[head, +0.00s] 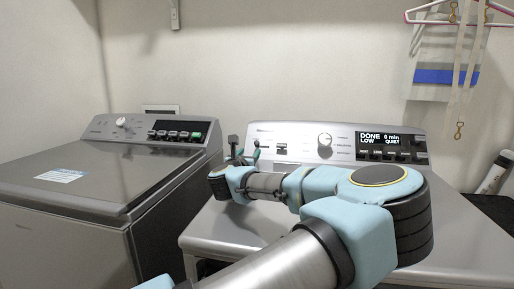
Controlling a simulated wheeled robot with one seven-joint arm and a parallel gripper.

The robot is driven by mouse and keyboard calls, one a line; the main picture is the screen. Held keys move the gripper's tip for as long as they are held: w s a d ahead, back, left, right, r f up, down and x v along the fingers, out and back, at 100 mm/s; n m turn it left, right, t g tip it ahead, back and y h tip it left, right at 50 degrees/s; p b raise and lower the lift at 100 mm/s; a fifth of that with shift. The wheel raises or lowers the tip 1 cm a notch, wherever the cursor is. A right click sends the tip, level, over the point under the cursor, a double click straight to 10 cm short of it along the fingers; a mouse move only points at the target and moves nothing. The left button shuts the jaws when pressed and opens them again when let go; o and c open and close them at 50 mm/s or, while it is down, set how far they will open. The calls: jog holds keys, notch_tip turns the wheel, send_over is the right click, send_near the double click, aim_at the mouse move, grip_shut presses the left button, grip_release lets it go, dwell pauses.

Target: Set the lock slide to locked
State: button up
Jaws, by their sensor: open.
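The grey control panel (346,152) of the right-hand machine runs along its back. A small dark fitting (281,149) with a label sits on the panel left of the knob; it may be the lock slide, but it is too small to read its setting. My gripper (244,147) is at the panel's left end, left of this fitting and apart from it. Its fingers are spread, with nothing seen between them. The gripper and wrist hide part of the panel's lower left.
A round knob (324,140), a lit display (382,139) and a row of buttons (391,155) are on the same panel. A second grey machine (85,180) stands at the left. Hangers and a hanging cloth (440,55) are at the upper right. My arm crosses the right-hand machine's top.

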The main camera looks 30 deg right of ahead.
aim_at(257, 143)
jog(key=p+x, duration=0.2)
jog(key=x, duration=0.8)
jog(key=shift+p, duration=0.3)
grip_shut()
dwell(1.0)
